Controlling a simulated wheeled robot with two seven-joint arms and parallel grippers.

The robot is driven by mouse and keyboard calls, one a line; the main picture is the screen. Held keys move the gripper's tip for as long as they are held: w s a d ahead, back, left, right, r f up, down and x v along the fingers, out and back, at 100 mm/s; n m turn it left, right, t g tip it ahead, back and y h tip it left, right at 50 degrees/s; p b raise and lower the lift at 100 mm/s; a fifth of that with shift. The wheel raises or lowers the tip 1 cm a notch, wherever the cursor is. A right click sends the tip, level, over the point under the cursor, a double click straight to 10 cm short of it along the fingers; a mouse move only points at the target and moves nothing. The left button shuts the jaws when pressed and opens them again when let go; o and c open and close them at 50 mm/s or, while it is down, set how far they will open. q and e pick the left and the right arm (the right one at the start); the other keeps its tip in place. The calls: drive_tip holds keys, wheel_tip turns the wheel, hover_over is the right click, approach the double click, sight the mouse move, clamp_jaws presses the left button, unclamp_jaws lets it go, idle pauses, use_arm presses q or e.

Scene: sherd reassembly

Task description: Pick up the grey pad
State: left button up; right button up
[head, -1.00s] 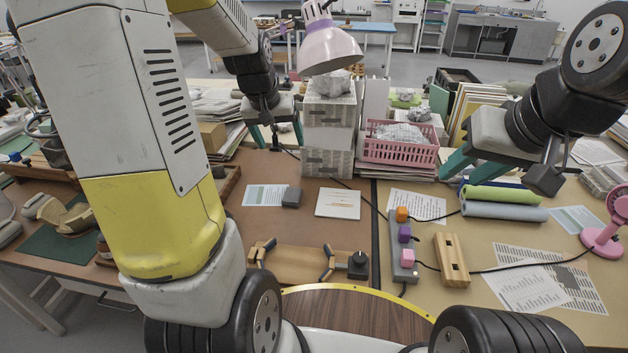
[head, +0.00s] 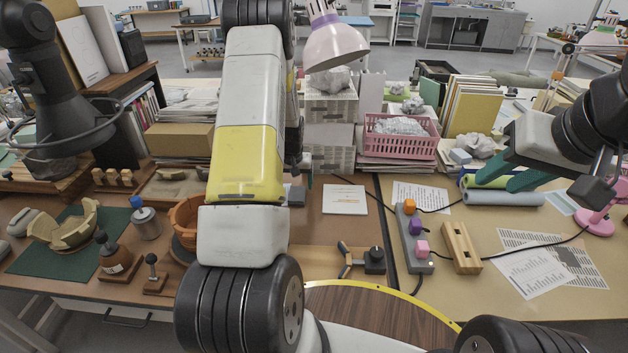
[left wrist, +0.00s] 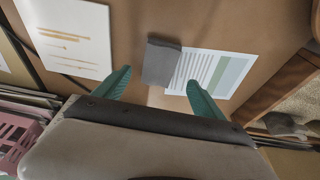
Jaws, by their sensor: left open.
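The grey pad (head: 297,195) is a small dark grey block lying on the brown table mat, partly hidden behind my left arm in the head view. In the left wrist view the grey pad (left wrist: 161,62) lies beside a printed sheet (left wrist: 211,73) and overlaps its edge. My left gripper (left wrist: 158,79) is open, with its teal fingertips either side of the pad in the picture; contact is not visible. In the head view my left gripper (head: 308,179) is mostly hidden by its own arm. My right gripper (head: 499,184) is open and empty at the right, over the rolled mats.
A white card (head: 345,199) lies right of the pad. Stacked boxes (head: 328,134) and a pink basket (head: 400,148) stand behind. A switch box (head: 412,240) and a wooden block (head: 460,247) are at front right. Pottery and tools crowd the left.

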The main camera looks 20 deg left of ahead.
sight(297, 194)
use_arm(q)
drive_tip(key=shift+s+x, duration=0.2)
drive_tip(key=shift+x, duration=2.2)
drive_tip(key=shift+d+f, duration=0.15)
drive_tip(key=shift+d, duration=0.05)
drive_tip(key=c, duration=1.6)
wheel_tip(297, 194, up, 4)
drive_tip(key=shift+f, duration=0.1)
drive_tip(key=s+d, duration=0.3)
drive_tip(key=s, duration=0.1)
drive_tip(key=s+d+r, duration=0.1)
drive_tip(key=s+d, duration=0.2)
drive_tip(key=s, duration=0.1)
drive_tip(key=s+d, duration=0.3)
drive_tip(key=s, duration=0.1)
drive_tip(key=shift+s+d+r, duration=0.25)
drive_tip(key=shift+s+d, duration=0.1)
drive_tip(key=shift+s, duration=0.05)
